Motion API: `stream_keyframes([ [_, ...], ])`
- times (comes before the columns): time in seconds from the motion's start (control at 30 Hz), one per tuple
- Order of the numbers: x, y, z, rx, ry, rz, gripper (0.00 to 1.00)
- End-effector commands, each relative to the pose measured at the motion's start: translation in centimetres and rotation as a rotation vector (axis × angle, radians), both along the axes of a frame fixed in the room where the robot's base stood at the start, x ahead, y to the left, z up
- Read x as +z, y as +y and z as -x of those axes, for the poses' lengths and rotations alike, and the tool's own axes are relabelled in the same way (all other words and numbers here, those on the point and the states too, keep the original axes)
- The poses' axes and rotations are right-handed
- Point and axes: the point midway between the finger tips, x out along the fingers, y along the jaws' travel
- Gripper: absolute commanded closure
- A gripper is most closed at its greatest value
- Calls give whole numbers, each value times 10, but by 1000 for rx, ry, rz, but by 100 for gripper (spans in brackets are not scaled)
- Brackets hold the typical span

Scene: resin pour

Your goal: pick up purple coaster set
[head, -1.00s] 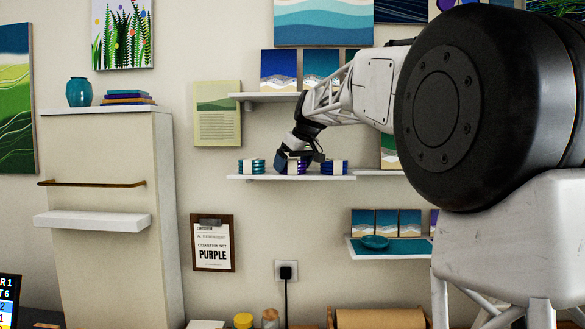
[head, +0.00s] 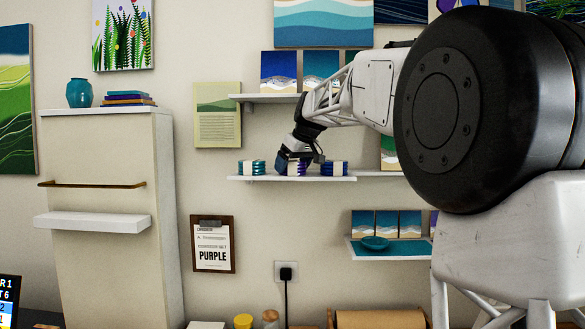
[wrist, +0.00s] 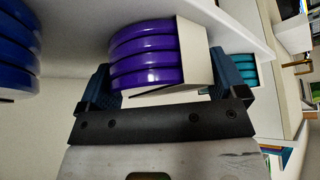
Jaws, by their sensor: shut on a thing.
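The purple coaster set (head: 296,168) is a stack of several glossy purple discs with a pale wrap. It is in the middle of the wall shelf (head: 245,178). My gripper (head: 297,160) reaches down over it. In the wrist view, the purple coaster set (wrist: 143,57) lies between the two blue-grey fingers of my gripper (wrist: 160,85), which is shut on it. I cannot tell whether the set is clear of the shelf. Part of the set is hidden by my gripper in the head view.
A teal coaster set (head: 251,167) stands left of the purple one and a blue set (head: 334,168) stands close on the right. Another shelf (head: 265,98) with pictures is above. A clipboard (head: 213,244) reading PURPLE hangs below. A white ledge (head: 92,223) is at left.

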Motion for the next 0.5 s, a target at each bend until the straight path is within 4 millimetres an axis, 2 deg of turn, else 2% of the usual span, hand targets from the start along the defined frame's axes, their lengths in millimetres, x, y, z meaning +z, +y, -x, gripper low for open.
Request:
stream_keyframes([
  [0.33, 7, 0, 0, 0, -1, 0, 41],
  [0.5, 8, 0, 11, 0, -2, -1, 41],
])
